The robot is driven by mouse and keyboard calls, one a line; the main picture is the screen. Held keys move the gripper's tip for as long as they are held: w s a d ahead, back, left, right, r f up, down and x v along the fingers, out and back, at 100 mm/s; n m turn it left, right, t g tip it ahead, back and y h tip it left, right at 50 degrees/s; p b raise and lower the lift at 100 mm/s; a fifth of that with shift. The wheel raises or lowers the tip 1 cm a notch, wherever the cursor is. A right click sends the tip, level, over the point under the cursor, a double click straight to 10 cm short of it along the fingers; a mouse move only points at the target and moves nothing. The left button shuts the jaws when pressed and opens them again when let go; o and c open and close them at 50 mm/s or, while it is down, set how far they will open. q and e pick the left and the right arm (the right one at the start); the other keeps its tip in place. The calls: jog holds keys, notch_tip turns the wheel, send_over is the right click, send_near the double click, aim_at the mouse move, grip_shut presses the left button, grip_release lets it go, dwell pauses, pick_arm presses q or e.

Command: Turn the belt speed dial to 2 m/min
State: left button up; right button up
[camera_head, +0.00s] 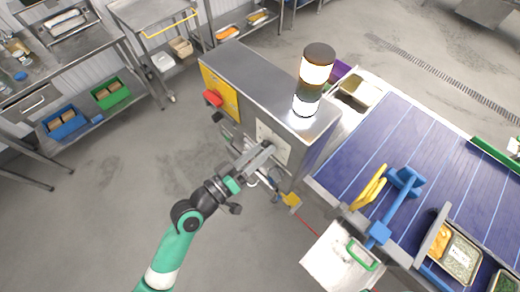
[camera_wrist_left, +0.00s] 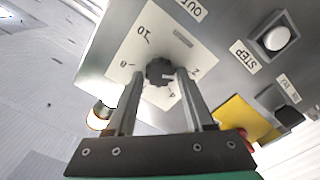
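The belt speed dial (camera_wrist_left: 160,72) is a dark round knob on a white scale plate (camera_wrist_left: 145,42) in the left wrist view. The numbers 10, 8, 2 and 4 are partly readable around it. Its pointer setting is unclear. My left gripper (camera_wrist_left: 160,74) has one finger on each side of the knob. Contact with the knob's sides cannot be made out. My right gripper is not in view.
A STEP button (camera_wrist_left: 276,38) and a dark switch (camera_wrist_left: 288,117) sit right of the dial. The cabinet carries a lit signal tower (camera_head: 317,68) and a red button (camera_head: 213,98) on yellow. The blue conveyor belt (camera_head: 400,140) lies right; open floor (camera_head: 110,190) lies left.

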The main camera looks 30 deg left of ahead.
pick_arm(q)
jog(key=shift+o, duration=1.3)
jog(key=b+v, duration=0.3)
jog(key=v, duration=0.8)
jog(key=shift+s, duration=0.3)
jog(key=shift+a, duration=0.1)
